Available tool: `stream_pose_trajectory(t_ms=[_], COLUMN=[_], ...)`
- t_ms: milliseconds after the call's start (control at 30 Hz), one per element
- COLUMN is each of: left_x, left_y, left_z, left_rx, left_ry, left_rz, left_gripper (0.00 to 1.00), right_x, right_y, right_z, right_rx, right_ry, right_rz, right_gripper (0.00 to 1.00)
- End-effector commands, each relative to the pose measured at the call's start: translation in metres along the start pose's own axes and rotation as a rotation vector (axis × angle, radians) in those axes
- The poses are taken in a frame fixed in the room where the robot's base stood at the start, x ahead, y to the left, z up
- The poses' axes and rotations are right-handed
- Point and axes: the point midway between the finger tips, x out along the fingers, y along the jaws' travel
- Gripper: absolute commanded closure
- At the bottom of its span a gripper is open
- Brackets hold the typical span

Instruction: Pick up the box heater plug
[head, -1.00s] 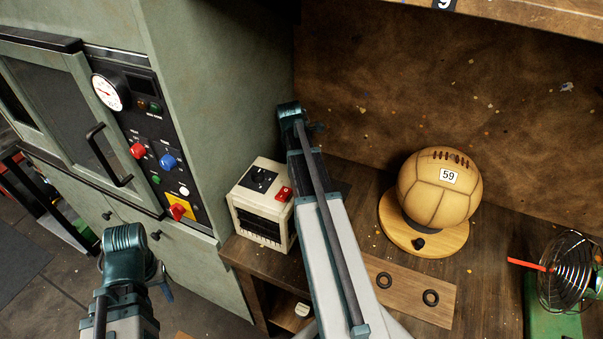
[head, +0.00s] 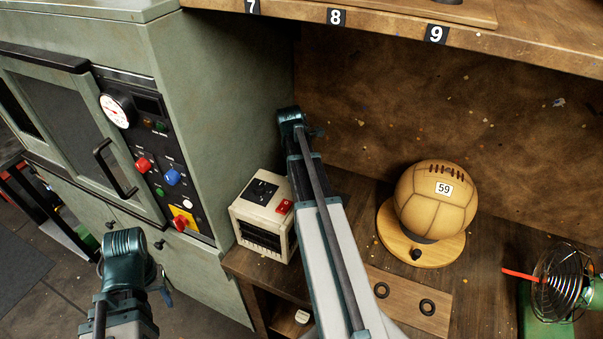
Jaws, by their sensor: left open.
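The box heater (head: 264,222) is a cream box with a dark grille on its front, a black socket panel and a red switch on top. It stands on the brown bench between the green oven cabinet and my right arm. A small pale piece (head: 302,316) lies in the open space under the bench; it may be the plug, but it is too small to tell. My left gripper (head: 165,287) is mostly hidden behind my arm at lower left, open, left of and apart from the heater. My right arm crosses the bench beside the heater; its gripper is not in view.
The green oven cabinet (head: 238,80) stands at left. A tan ball marked 59 (head: 436,207) sits on a round wooden stand (head: 452,250). A wooden strip with two black rings (head: 408,297) and a wire-caged fan (head: 565,285) lie right. A numbered shelf (head: 390,28) overhangs the back.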

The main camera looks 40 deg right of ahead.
Motion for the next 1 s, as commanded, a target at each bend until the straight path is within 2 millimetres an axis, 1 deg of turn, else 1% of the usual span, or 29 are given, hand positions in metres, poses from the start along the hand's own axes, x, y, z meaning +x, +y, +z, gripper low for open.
stream_pose_trajectory(t_ms=[33, 100, 300, 400, 600, 1000], left_x=[-0.016, -0.027, -0.057, -0.066, -0.07, -0.058], left_y=[-0.002, -0.003, -0.005, -0.006, -0.007, -0.006], left_z=[0.001, 0.002, 0.003, 0.004, 0.004, 0.003], left_rx=[0.0, 0.0, 0.001, 0.001, 0.002, 0.001], left_ry=[0.0, 0.0, 0.0, 0.0, 0.0, 0.0], left_rz=[0.0, 0.0, 0.0, 0.0, 0.0, 0.0], left_gripper=[0.5, 0.5, 0.5, 0.5, 0.5, 0.5], right_x=[-0.016, -0.027, -0.057, -0.066, -0.07, -0.058], right_y=[0.0, 0.0, 0.0, 0.0, 0.0, 0.0], right_z=[0.002, 0.004, 0.009, 0.01, 0.011, 0.009], right_rx=[0.0, 0.0, 0.0, 0.0, 0.0, 0.0], right_ry=[0.0, 0.0, 0.0, 0.0, 0.0, 0.0], right_rz=[0.0, 0.0, 0.0, 0.0, 0.0, 0.0], right_gripper=[1.0, 1.0, 1.0, 1.0, 1.0, 1.0])
